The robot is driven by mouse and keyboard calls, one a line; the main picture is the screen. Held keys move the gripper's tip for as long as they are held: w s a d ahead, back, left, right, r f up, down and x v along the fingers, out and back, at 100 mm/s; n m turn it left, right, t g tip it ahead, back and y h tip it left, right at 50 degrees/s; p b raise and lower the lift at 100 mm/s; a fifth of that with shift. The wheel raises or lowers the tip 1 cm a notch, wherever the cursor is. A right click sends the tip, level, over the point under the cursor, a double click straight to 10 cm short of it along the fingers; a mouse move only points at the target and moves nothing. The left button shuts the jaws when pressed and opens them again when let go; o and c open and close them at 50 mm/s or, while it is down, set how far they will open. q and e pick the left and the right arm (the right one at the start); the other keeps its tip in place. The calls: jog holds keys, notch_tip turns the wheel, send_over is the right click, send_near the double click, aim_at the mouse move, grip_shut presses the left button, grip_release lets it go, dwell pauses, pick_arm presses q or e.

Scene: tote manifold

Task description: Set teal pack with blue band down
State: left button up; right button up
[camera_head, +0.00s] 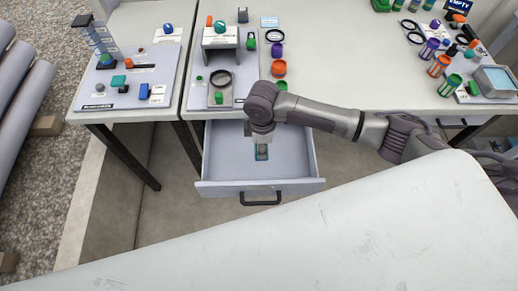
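The drawer (221,168) under the middle worktable is pulled open, with a dark handle at its front. A small teal pack (262,153) with a dark or bluish band shows inside the drawer, directly below my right gripper (262,141). My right arm reaches in from the right across the table's front edge, with its gripper pointing down into the drawer. The fingers are small and partly hidden by the wrist, so I cannot tell whether they grip the pack or whether it touches the drawer floor. My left gripper is not in view.
The drawer is otherwise bare around the pack. The worktable (350,80) above carries a grey board with a black ring (220,80), plus orange and purple cups. Another board with several cups and a blue-topped box (497,79) stands at the right.

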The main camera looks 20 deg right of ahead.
jog(key=shift+w+a+f, duration=0.2)
jog(key=shift+w+f, duration=0.25)
jog(key=shift+w, duration=0.15)
jog(key=shift+f, duration=1.95)
jog(key=shift+f, duration=0.1)
jog(key=o, duration=1.2)
jog(key=shift+c, duration=0.2)
notch_tip(320, 180, up, 12)
jog(key=shift+r, duration=0.15)
jog(key=shift+s, duration=0.1)
